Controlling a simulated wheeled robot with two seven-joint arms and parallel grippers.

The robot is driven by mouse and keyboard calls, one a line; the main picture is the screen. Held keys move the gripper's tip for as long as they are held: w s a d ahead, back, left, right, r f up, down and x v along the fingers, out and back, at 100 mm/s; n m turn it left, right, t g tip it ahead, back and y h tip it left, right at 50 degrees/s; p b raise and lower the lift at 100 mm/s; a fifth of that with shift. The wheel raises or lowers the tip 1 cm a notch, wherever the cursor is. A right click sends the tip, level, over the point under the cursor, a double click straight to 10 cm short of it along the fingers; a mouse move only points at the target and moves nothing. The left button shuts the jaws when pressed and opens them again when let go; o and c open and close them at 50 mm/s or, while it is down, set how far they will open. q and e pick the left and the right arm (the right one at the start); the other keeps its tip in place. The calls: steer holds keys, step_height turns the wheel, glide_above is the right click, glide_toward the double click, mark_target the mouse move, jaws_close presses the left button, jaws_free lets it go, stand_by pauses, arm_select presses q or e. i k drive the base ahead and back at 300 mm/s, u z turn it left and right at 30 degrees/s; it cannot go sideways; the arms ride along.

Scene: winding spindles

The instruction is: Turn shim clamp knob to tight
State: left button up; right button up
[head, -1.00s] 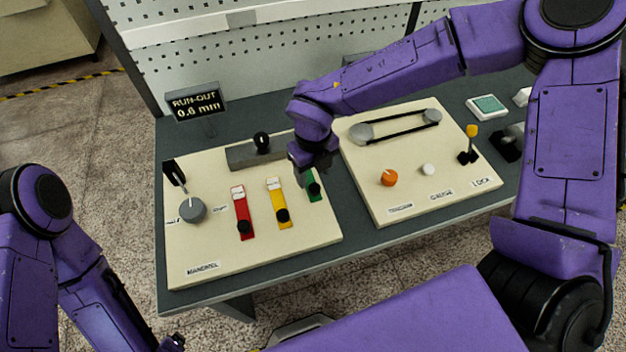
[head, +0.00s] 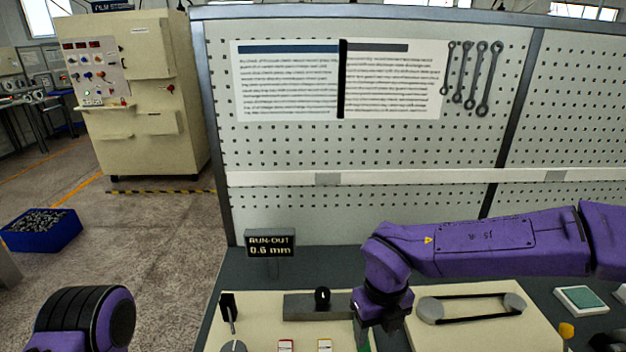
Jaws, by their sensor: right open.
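No label that reads shim clamp can be made out, so I cannot tell which knob it is. A round grey knob (head: 233,347) is cut off by the bottom edge at the left of the cream panel (head: 262,312). A black knob (head: 322,297) stands on a grey block (head: 298,308) at the panel's back. My right gripper (head: 378,330) is open and points down over the panel's right side, right of the block, by the green slider (head: 364,348). Its fingertips are partly hidden. My left gripper is out of view; only part of that arm shows.
A run-out display (head: 270,243) reads 0.6 mm behind the panel. A second cream panel (head: 480,335) with a belt over two pulleys lies at right. A pegboard (head: 400,150) with a posted sheet and hanging spanners rises behind the bench. A blue bin (head: 40,232) stands on the floor.

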mark_target(322, 295)
steer(key=k, duration=0.95)
